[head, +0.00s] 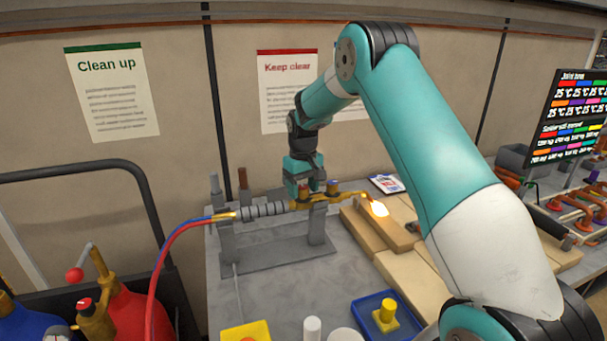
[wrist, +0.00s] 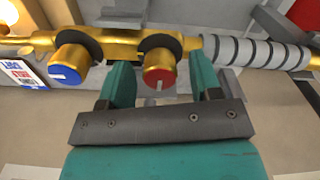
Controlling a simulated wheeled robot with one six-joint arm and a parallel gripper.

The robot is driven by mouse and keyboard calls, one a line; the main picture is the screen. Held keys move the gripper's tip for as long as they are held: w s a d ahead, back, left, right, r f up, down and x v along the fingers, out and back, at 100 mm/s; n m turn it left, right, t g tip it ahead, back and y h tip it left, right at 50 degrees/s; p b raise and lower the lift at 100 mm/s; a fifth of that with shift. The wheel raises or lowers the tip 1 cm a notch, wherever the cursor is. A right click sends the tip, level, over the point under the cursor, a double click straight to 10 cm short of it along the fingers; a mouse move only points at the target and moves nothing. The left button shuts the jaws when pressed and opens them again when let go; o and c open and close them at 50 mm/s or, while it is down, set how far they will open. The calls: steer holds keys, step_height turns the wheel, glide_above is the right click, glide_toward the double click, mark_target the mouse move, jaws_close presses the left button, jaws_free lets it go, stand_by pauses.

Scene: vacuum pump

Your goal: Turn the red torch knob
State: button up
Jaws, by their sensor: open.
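The brass torch lies across a grey stand (head: 272,257) on the bench, with a lit flame (head: 378,208) at its right end in the head view. The red torch knob (wrist: 159,78), with a white mark on its face, shows in the wrist view. My gripper (wrist: 162,72) is open, with one teal finger on each side of the red knob; small gaps show, and I cannot tell whether either finger touches it. The blue knob (wrist: 71,64) sits just outside the left finger. In the head view my gripper (head: 303,190) is over the torch and hides the red knob.
Red and blue hoses (head: 172,240) run from the torch's left end to gas cylinders (head: 130,305). Boards (head: 367,236) and a clipboard (head: 387,184) lie near the flame. A blue tray (head: 360,312) with a yellow part is in front.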

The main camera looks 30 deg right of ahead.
mark_target(303, 188)
step_height(303, 188, up, 17)
steer(key=b, duration=0.3)
steer(key=shift+r, duration=0.1)
stand_by(0.4)
steer(key=s+a+n+y+b, duration=0.1)
steer(key=s+a+n, duration=0.3)
steer(key=s+a, duration=0.9)
steer(key=s+a+f+n+y, duration=0.1)
steer(key=s+a+f, duration=0.1)
steer(key=s+a, duration=0.2)
steer(key=s+a+f+n+y, duration=0.1)
steer(key=s+a+f, duration=0.2)
steer(key=s, duration=0.8)
steer(key=s+a+f+n+y+b, duration=0.1)
steer(key=s+a+f, duration=0.1)
steer(key=s+a, duration=0.4)
steer(key=shift+s+f, duration=0.3)
steer(key=shift+s, duration=0.65)
